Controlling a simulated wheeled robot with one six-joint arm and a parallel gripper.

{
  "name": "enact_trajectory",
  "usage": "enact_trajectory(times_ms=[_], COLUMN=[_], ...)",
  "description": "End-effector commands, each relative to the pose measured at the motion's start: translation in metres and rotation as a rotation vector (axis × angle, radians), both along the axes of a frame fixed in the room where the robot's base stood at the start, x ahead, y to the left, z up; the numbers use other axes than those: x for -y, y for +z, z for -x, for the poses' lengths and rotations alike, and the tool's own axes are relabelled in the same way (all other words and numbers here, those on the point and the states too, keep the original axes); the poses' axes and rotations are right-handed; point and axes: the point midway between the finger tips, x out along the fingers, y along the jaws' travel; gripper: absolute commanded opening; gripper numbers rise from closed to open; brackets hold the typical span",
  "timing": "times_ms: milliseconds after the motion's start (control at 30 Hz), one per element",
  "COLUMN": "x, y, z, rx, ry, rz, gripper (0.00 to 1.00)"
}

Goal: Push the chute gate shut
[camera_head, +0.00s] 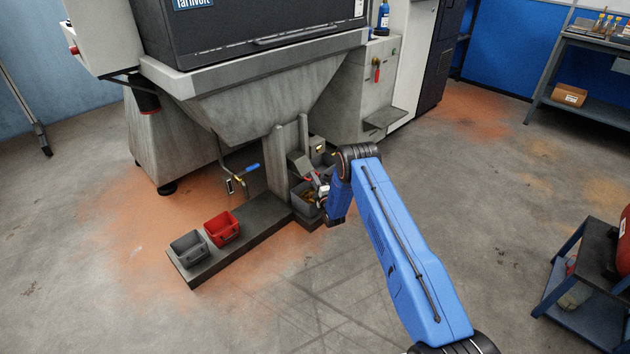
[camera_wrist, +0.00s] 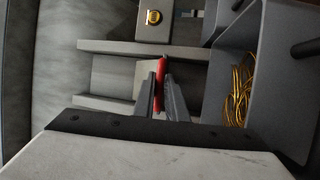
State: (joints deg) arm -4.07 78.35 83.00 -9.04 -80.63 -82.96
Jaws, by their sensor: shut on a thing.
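The chute (camera_head: 299,163) comes down between grey posts under the hopper of the machine. In the wrist view, my gripper (camera_wrist: 163,97) has its two fingers closed around a slim red handle (camera_wrist: 161,70). This looks like the handle of the chute gate; the gate plate itself is hard to make out. In the head view, my gripper (camera_head: 321,187) is at the chute's lower end, with a bit of red (camera_head: 307,181) beside it. My wrist hides part of this spot, and I cannot tell how far open the gate is.
A grey bin with yellow wire scraps (camera_wrist: 240,88) stands close beside my gripper. A red bin (camera_head: 222,229) and an empty grey bin (camera_head: 190,247) sit on the low plinth (camera_head: 250,228). A blue-handled valve (camera_head: 247,169) is left of the chute. The floor in front is clear.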

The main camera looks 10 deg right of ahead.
Motion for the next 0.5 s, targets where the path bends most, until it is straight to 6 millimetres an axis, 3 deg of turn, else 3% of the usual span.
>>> enact_trajectory(times_ms=[33, 67, 100, 500], x=[-0.0019, -0.0020, -0.0020, 0.0003], y=[0.0046, 0.0047, 0.0045, 0.0012], z=[-0.0028, -0.0027, -0.0026, 0.0037], rx=[0.007, 0.007, 0.006, 0.003], ry=[0.001, 0.002, 0.002, 0.001], rz=[0.000, 0.000, 0.000, 0.000], gripper=[0.00, 0.19, 0.28, 0.28])
